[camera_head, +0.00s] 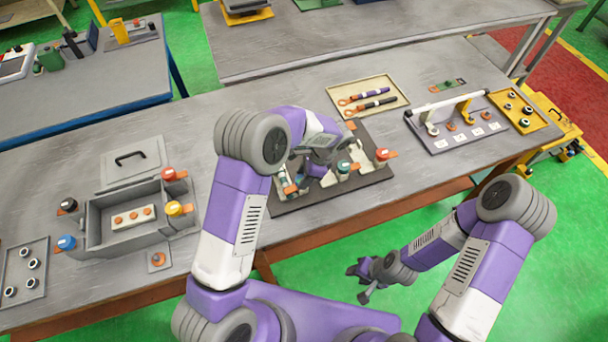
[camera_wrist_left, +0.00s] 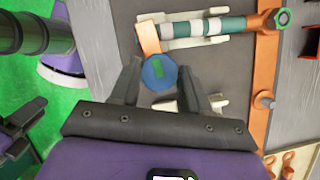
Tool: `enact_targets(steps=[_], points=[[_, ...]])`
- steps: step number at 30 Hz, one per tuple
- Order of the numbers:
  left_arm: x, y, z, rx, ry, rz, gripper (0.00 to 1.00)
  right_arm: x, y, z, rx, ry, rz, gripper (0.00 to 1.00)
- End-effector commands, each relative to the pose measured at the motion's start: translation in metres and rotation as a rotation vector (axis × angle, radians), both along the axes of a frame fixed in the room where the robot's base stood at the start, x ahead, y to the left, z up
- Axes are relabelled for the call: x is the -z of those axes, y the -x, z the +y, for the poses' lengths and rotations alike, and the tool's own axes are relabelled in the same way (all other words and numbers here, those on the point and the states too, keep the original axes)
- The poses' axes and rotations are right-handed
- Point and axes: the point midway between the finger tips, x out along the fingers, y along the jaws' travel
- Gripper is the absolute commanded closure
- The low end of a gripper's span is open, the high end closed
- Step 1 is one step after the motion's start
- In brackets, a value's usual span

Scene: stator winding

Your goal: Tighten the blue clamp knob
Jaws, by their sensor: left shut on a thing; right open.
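The blue clamp knob (camera_wrist_left: 158,74) shows in the left wrist view as a round blue cap with a green mark, at the end of an orange piece. My left gripper (camera_wrist_left: 160,84) has its two dark fingers on either side of it and is shut on it. In the head view my left arm reaches down over the dark fixture plate (camera_head: 300,206), and my left wrist hides the knob and fingertips there. A green-and-white banded bar (camera_wrist_left: 215,27) lies beside the knob in the left wrist view. My right gripper (camera_head: 365,279) is open and empty, in front of the table.
A red knob (camera_head: 382,154) and a green knob (camera_head: 343,167) stand on the fixture's right side. A grey box (camera_head: 108,240) with coloured knobs is to the left. A tan tray (camera_head: 347,91) with tools lies behind; a rack with a white bar (camera_head: 452,105) is right.

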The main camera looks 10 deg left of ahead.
Motion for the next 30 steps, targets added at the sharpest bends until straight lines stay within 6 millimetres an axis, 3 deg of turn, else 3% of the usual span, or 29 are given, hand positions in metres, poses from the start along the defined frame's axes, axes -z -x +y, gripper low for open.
enact_targets(steps=[2,3,8,17,30], points=[[-0.003,-0.002,0.001,-0.001,-0.002,-0.008,0.85,0.0,0.0,0.0,0.0,0.0,0.0,0.57],[-0.003,-0.002,0.001,-0.001,-0.002,-0.008,0.51,0.0,0.0,0.0,0.0,0.0,0.0,0.57],[-0.002,-0.001,0.001,-0.002,-0.001,-0.005,0.29,0.0,0.0,0.0,0.0,0.0,0.0,0.57],[-0.003,-0.001,0.0,-0.002,-0.001,-0.002,0.29,0.0,0.0,0.0,0.0,0.0,0.0,0.57],[-0.062,-0.009,-0.024,-0.002,-0.001,-0.005,0.29,-0.002,0.0,0.0,0.0,0.0,0.0,0.57]])
